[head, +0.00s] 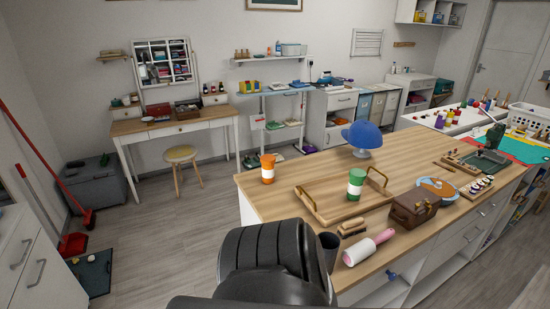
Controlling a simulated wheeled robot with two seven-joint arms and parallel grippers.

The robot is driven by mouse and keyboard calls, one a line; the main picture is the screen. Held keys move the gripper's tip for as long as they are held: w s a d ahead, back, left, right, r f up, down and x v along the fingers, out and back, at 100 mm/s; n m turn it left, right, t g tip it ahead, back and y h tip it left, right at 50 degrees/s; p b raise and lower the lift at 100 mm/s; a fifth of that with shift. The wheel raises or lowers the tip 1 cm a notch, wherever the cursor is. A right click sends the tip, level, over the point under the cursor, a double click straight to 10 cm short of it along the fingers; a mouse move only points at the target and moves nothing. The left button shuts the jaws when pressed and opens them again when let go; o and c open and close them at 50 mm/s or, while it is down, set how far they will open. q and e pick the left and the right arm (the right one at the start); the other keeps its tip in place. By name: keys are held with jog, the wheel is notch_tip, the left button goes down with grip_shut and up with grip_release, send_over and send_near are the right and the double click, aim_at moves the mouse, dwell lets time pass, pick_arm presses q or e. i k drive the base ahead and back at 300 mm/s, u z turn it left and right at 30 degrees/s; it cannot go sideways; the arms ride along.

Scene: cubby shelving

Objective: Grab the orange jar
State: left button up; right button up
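The orange jar (267,169) stands upright near the left end of the wooden counter (230,181) top, with a white band around its middle. A similar green jar (356,185) with a white band stands to its right, at a wooden tray (318,207) with brass handles. A black ribbed part of my own body fills the bottom middle of the head view, nearer than the orange jar and apart from it in the picture. Neither of my grippers can be made out.
A blue cap on a stand (362,138) is behind the tray. A brown box (413,208), brushes (352,227) and a pink lint roller (369,247) lie toward the front. The counter around the orange jar is clear. A stool (182,160) stands on open floor at left.

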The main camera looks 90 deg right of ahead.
aim_at(267, 171)
jog(key=z, duration=1.15)
jog(key=i, duration=1.3)
jog(key=u, duration=0.7)
jog(key=i, duration=0.65)
jog(key=z, duration=4.7)
jog(key=k, duration=0.25)
jog(key=u, duration=0.15)
